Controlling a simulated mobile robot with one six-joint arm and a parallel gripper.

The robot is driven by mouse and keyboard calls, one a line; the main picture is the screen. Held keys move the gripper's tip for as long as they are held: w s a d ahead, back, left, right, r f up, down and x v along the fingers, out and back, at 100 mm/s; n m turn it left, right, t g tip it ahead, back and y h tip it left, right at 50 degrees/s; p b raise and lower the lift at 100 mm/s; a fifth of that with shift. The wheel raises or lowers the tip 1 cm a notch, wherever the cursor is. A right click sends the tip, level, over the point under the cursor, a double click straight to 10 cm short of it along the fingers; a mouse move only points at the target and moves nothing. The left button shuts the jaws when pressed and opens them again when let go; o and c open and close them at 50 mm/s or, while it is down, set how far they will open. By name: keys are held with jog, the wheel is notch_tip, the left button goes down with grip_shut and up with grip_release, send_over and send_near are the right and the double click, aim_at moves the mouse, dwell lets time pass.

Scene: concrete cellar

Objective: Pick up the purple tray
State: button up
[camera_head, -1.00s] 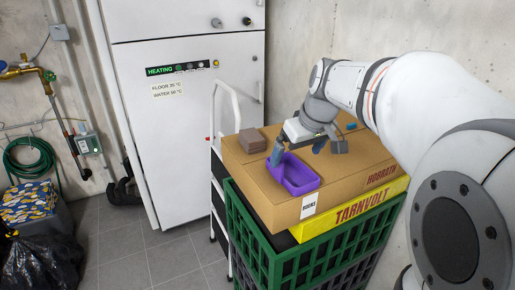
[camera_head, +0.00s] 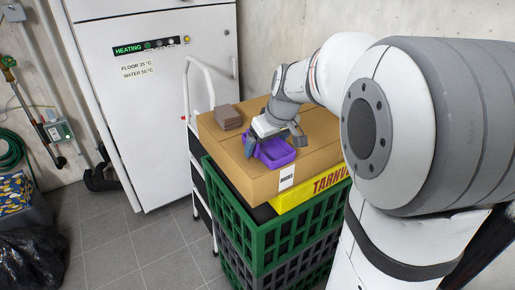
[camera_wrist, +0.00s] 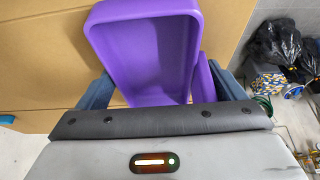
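In the wrist view the tray (camera_wrist: 150,50) fills the space between the widely spread blue-grey fingers (camera_wrist: 165,88) and looks empty. Its near end is hidden behind the gripper body. The fingers look very close to the tray's sides; whether they touch it I cannot tell. The tray still looks level on the box.
A brown block (camera_head: 227,117) lies on the box behind the tray. A white trolley frame (camera_head: 192,130) and the heating cabinet (camera_head: 150,90) stand behind. Black bags (camera_head: 32,258) lie at the lower left.

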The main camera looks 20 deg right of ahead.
jog(key=c, duration=0.6)
jog(key=shift+r, duration=0.15)
